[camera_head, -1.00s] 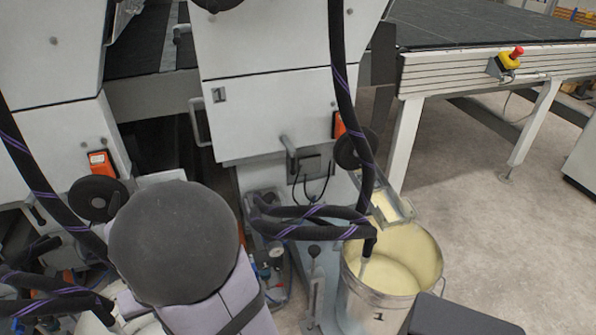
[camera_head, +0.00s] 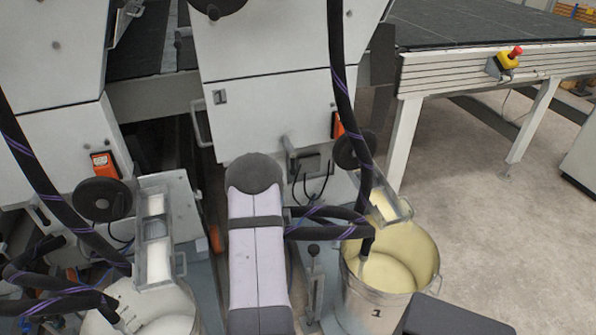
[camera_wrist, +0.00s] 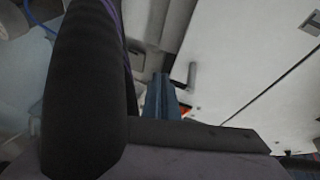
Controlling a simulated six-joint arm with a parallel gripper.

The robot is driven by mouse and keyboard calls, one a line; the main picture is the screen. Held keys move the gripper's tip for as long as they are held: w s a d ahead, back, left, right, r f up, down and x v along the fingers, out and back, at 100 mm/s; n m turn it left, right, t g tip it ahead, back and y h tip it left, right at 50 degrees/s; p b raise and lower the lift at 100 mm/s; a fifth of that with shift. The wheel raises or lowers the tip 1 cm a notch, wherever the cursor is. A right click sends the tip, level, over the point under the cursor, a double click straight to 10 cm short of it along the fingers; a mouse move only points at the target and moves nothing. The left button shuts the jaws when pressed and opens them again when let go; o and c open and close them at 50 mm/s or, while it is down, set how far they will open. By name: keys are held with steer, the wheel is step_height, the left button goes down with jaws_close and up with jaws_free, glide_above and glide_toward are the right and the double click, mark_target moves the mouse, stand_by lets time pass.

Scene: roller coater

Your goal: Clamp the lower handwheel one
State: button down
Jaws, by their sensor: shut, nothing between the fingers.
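Two black lower handwheels show in the head view: one on the left machine (camera_head: 102,200) and one on the right machine (camera_head: 355,150), partly behind a hose. In the wrist view my gripper (camera_wrist: 160,97) shows as narrow blue-grey fingers, shut and empty. No handwheel can be made out in that view, so the gap to either wheel cannot be told.
A black hose (camera_head: 345,95) with purple stripes hangs beside the right wheel. A thick dark hose (camera_wrist: 90,85) fills the left of the wrist view. A bucket of cream liquid (camera_head: 360,300) stands at right, another container (camera_head: 125,322) at left.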

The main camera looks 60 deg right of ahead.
steer(key=s+d+r+m+g+h, duration=0.1)
steer(key=s+d+m+h, duration=0.1)
steer(key=s, duration=0.5)
steer(key=shift+d+m+g+h, duration=0.3)
steer(key=shift+d+m+g, duration=0.1)
steer(key=shift+d+m, duration=0.35)
steer(key=shift+w, duration=0.1)
steer(key=w+d, duration=0.5)
steer(key=d, duration=0.2)
steer(key=shift+w, duration=0.4)
steer(key=shift+d, duration=0.1)
